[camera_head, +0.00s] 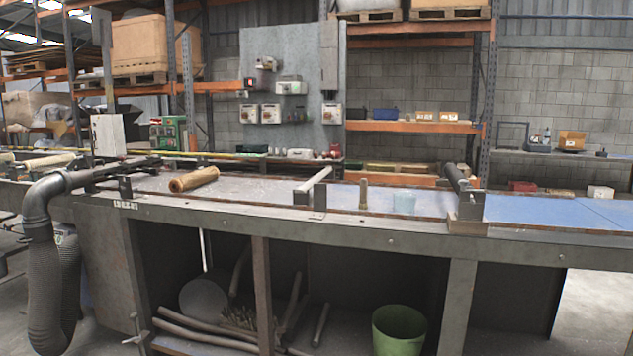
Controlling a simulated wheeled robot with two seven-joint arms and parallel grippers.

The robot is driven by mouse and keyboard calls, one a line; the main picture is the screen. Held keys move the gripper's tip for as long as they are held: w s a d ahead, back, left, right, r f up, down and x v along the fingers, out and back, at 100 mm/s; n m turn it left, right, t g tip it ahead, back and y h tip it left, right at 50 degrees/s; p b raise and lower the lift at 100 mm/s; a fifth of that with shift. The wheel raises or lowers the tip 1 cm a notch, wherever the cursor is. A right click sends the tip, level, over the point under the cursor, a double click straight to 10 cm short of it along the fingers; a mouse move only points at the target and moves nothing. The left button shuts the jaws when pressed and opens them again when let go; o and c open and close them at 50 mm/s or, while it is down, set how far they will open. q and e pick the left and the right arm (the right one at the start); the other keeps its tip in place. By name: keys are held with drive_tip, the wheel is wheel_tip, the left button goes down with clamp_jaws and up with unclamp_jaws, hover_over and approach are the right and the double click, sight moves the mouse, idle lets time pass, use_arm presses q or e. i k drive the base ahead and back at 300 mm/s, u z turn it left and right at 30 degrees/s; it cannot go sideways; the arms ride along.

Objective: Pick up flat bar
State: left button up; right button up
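A light grey bar (315,180) lies slanted on the workbench (400,232), its near end at a small metal bracket by the front edge. It looks most like the flat bar, but I cannot tell for certain. A darker, rounder bar (454,177) sits farther right, its near end at a block on the front edge. Neither of my grippers is in view, and nothing is seen touching either bar.
A dark hose (55,270) hangs at the left end. A green bucket (399,330) and loose rods sit underneath. The blue right-hand surface is mostly clear.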

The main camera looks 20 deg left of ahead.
sight(303, 189)
drive_tip(key=u, duration=0.1)
drive_tip(key=i, duration=0.95)
drive_tip(key=u, duration=0.35)
